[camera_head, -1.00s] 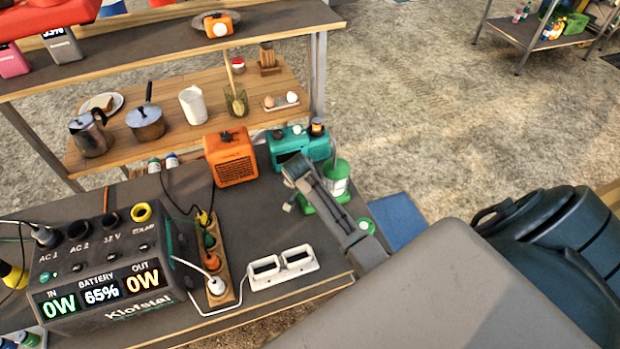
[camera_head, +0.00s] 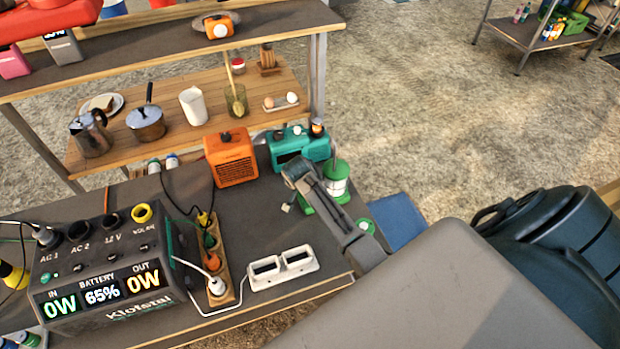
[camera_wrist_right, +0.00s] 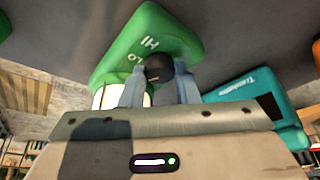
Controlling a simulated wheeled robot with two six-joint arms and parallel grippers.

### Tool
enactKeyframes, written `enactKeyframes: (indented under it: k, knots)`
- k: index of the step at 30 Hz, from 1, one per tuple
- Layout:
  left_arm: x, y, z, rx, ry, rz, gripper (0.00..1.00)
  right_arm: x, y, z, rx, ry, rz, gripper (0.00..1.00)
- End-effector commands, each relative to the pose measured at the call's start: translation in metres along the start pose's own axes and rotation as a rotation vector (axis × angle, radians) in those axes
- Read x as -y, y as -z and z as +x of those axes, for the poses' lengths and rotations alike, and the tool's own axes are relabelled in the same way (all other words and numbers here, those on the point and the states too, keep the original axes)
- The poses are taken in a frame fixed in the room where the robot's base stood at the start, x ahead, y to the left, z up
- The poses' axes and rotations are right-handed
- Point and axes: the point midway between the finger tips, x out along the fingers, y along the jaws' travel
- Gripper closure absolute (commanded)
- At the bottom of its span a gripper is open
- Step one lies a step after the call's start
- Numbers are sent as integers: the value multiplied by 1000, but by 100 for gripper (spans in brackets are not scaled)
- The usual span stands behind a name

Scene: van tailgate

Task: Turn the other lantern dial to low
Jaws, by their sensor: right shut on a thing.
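A green lantern with a pale globe (camera_head: 337,187) stands on the dark table, partly behind my right arm. In the right wrist view its green base (camera_wrist_right: 155,35) appears upside down, with "HI" and "LO" lettering. A black dial (camera_wrist_right: 158,67) sits on that base, between the fingers of my right gripper (camera_wrist_right: 160,80), which is shut on it. The dial's pointer is hidden, so its setting cannot be told. In the head view my arm hides the dial. My left gripper is not in view.
A teal radio (camera_head: 297,146) stands close behind the lantern, with an orange heater (camera_head: 231,160) to its left. A power station (camera_head: 103,265), a socket strip (camera_head: 220,262) and a white double holder (camera_head: 283,267) occupy the left and front. Shelves rise behind.

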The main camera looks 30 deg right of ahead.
Motion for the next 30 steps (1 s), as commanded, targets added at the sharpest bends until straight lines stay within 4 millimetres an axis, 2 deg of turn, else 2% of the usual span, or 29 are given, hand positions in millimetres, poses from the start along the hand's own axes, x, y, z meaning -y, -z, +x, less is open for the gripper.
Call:
enactKeyframes:
  k: [21, 30]
  knots:
    - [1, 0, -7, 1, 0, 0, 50, 4, 2, 0, -1, -193, 466, 95]
    - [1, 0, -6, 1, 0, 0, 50, 4, 2, 0, -2, -238, 578, 95]
